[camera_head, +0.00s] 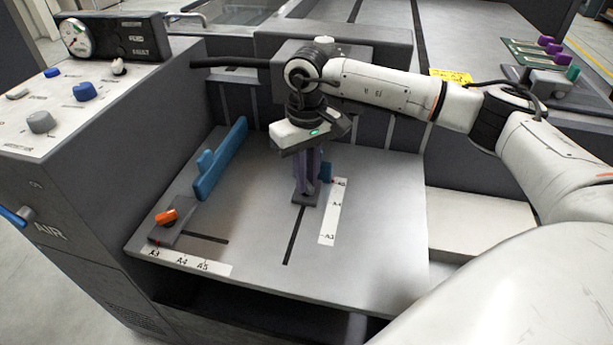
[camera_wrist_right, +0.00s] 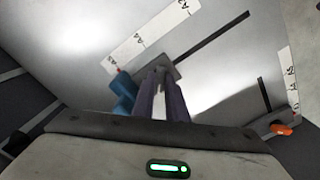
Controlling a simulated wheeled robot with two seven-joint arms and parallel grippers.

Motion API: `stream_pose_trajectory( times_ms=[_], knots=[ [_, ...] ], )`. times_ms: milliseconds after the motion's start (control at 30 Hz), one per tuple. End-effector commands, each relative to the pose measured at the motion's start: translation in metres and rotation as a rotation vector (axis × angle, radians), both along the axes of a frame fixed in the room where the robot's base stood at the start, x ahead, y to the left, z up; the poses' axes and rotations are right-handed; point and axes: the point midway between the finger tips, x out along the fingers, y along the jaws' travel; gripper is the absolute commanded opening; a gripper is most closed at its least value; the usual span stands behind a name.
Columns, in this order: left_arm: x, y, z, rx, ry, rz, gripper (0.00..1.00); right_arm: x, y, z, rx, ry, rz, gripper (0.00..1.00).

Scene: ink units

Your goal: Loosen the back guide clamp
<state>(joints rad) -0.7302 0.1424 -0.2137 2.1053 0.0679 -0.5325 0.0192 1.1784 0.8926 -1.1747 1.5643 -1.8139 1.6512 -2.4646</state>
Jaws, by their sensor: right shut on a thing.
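The back guide clamp (camera_head: 303,200) is a small grey block on the grey feed table, at the far end of a dark slot and beside the A5–A3 scale. It also shows in the wrist view (camera_wrist_right: 174,71). Its lever is hidden by my fingers. My right gripper (camera_head: 306,184) points down onto the clamp. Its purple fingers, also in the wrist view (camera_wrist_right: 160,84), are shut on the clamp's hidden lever. The blue back guide (camera_head: 326,172) stands right behind the fingers, mostly hidden; it shows in the wrist view (camera_wrist_right: 123,92). My left gripper is in neither view.
A long blue side guide (camera_head: 220,160) stands left on the table (camera_head: 370,240). A second clamp with an orange lever (camera_head: 165,216) is at the front left. A control panel (camera_head: 65,105) with knobs and a gauge stands at left. The table's front middle is clear.

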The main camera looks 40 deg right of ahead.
Motion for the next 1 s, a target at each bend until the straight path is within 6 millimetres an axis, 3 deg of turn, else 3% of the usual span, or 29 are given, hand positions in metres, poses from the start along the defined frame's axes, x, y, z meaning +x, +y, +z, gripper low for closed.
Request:
stream_pose_trajectory(
  times_ms=[133, 167, 267, 633, 1000],
  knots=[
    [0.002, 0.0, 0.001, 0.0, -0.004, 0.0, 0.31, 0.0, 0.0, 0.001, 0.0, -0.002, 0.003, 0.0],
    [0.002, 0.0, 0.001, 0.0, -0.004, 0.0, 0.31, 0.0, 0.0, 0.001, 0.0, -0.002, 0.003, 0.17],
    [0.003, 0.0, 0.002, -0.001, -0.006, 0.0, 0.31, 0.0, 0.0, 0.001, 0.0, -0.002, 0.002, 0.31],
    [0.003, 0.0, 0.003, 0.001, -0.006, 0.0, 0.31, 0.001, 0.0, 0.008, 0.001, -0.003, 0.0, 0.31],
    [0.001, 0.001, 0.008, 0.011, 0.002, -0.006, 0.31, 0.001, 0.0, 0.076, 0.0, -0.005, 0.0, 0.31]
  ],
)
